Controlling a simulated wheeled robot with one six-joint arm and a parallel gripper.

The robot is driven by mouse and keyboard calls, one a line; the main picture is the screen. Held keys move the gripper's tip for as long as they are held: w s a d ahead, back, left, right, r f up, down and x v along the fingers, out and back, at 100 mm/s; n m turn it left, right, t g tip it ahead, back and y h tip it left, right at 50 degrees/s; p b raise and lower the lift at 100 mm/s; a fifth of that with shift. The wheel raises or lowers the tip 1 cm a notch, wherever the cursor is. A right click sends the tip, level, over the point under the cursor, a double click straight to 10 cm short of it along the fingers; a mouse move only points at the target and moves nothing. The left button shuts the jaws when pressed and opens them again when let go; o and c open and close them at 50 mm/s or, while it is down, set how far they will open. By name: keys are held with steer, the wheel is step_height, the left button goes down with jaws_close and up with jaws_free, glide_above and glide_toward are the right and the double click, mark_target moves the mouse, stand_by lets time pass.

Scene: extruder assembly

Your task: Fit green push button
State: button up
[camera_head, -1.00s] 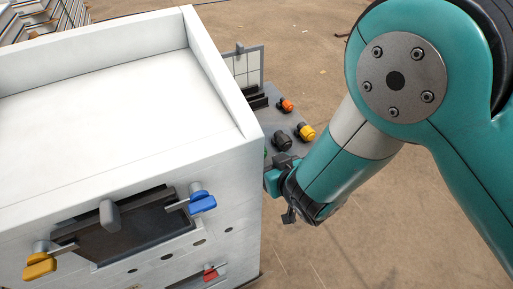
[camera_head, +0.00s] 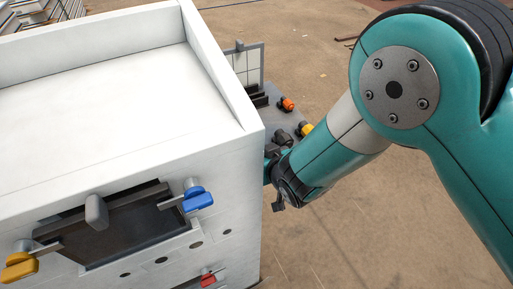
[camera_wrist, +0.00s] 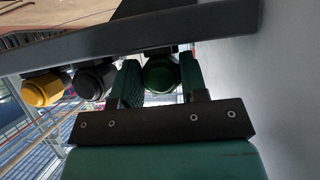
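In the wrist view the green push button (camera_wrist: 161,75) is a round dark green cap under a grey shelf edge. In the head view my gripper (camera_head: 271,160) is beside the white machine's right wall, mostly hidden behind that wall and the arm. The green button is hidden there.
A black button (camera_wrist: 95,81) and a yellow button (camera_wrist: 43,88) stand left of the gripper. The head view also shows an orange button (camera_head: 287,103) on the grey shelf (camera_head: 272,117). The white machine (camera_head: 110,105) carries blue (camera_head: 198,199), yellow (camera_head: 20,266) and red (camera_head: 208,281) handles. Open floor lies right.

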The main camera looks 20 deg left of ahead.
steer(key=shift+r, duration=0.1)
steer(key=shift+c, duration=0.3)
steer(key=shift+r+p, duration=1.8)
steer(key=shift+r, duration=1.15)
